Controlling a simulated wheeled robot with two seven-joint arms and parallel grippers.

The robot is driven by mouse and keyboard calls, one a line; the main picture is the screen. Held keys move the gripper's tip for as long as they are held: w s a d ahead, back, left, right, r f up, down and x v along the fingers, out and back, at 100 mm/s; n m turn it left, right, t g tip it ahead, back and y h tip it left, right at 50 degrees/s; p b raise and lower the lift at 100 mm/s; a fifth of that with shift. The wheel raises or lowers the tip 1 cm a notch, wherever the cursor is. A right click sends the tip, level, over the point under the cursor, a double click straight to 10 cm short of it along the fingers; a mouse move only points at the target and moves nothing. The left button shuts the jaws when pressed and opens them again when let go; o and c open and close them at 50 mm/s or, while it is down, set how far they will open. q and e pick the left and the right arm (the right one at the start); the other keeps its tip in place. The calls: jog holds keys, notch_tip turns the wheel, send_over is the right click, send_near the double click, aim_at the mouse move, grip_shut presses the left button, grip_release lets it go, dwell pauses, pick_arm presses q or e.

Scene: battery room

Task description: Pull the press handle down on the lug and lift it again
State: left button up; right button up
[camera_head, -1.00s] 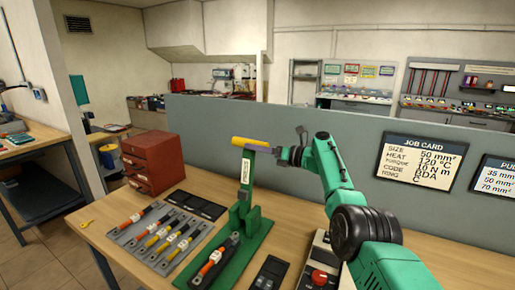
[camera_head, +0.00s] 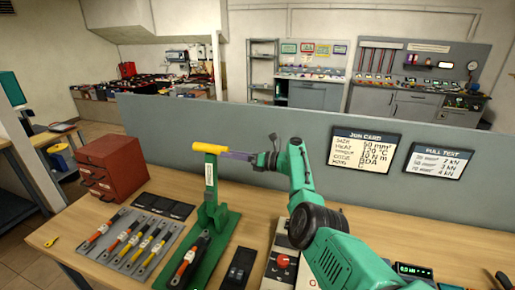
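The green press (camera_head: 210,190) stands upright on its green base on the bench. Its yellow handle (camera_head: 208,148) lies roughly level across the top of the post. A cable piece with an orange band (camera_head: 187,262) lies on the press base; I cannot make out how its lug sits under the press. My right gripper (camera_head: 256,160) is at handle height, just right of the press top. A thin grey-purple bar (camera_head: 238,155) shows between the handle and the gripper. The fingers are too small to tell whether they grip it. My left gripper is out of view.
A tray of several cables (camera_head: 128,243) lies left of the press, with a red drawer box (camera_head: 113,165) behind. A red-button box (camera_head: 283,262) stands right of the press, near my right arm. A grey partition (camera_head: 270,140) runs behind the bench.

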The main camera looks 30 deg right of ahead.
pick_arm(q)
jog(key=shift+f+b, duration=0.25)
jog(key=shift+b, duration=0.55)
pick_arm(e)
jog(key=v, duration=0.9)
jog(key=shift+f, duration=0.15)
